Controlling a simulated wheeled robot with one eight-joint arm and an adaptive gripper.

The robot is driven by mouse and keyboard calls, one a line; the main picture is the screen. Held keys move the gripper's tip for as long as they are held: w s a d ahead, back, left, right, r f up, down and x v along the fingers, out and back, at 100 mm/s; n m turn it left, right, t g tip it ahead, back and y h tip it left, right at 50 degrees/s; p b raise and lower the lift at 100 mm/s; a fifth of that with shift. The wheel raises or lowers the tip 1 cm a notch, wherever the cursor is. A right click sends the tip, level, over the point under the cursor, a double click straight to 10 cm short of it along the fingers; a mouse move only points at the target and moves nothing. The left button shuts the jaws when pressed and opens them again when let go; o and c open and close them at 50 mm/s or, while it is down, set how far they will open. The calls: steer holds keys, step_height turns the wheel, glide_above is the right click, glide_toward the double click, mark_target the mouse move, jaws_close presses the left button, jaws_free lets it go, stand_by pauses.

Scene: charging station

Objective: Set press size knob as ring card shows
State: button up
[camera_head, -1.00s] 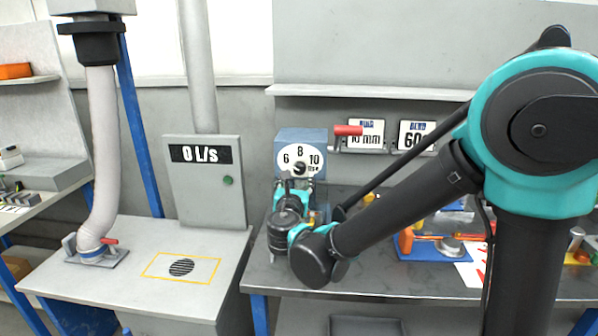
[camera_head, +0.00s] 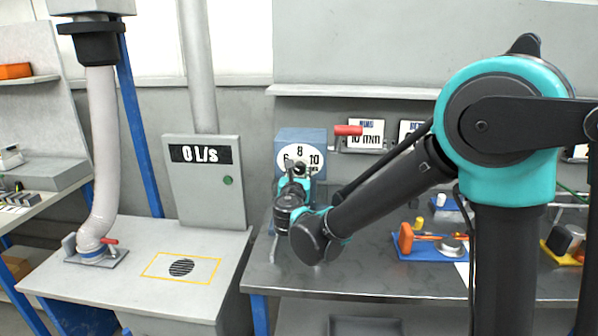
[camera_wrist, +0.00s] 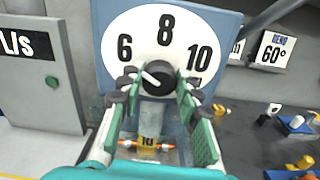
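The press size knob (camera_wrist: 157,77) is a black round knob on a white dial (camera_wrist: 165,18) marked 6, 8 and 10, on a blue press housing (camera_head: 287,139). Its white pointer mark slants up-left, toward the 6 side. The ring card (camera_head: 366,134) on the back wall reads 10 mm. My gripper (camera_wrist: 158,90) is open, with one finger on each side of the knob; I cannot tell whether they touch it. In the head view my gripper (camera_head: 297,174) covers the knob and the dial's lower part.
A 60° bend card (camera_wrist: 274,51) hangs right of the dial. A red handle (camera_head: 347,130) juts out near the ring card. Below the knob is a yellow piece marked 10 (camera_wrist: 149,143) with orange ends. A blue tray with orange tools (camera_head: 428,246) lies on the bench to the right.

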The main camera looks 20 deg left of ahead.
steer(key=c, duration=0.5)
steer(key=shift+m, duration=0.5)
steer(key=m, duration=0.4)
steer(key=shift+d+m, duration=0.1)
steer(key=shift+m, duration=0.3)
steer(key=m, duration=0.6)
steer(key=shift+f, duration=0.15)
steer(key=m, duration=0.6)
steer(key=shift+d+f+m, duration=0.1)
steer(key=shift+m, duration=0.3)
steer(key=m, duration=0.5)
steer(key=shift+f, duration=0.1)
steer(key=shift+m, duration=0.3)
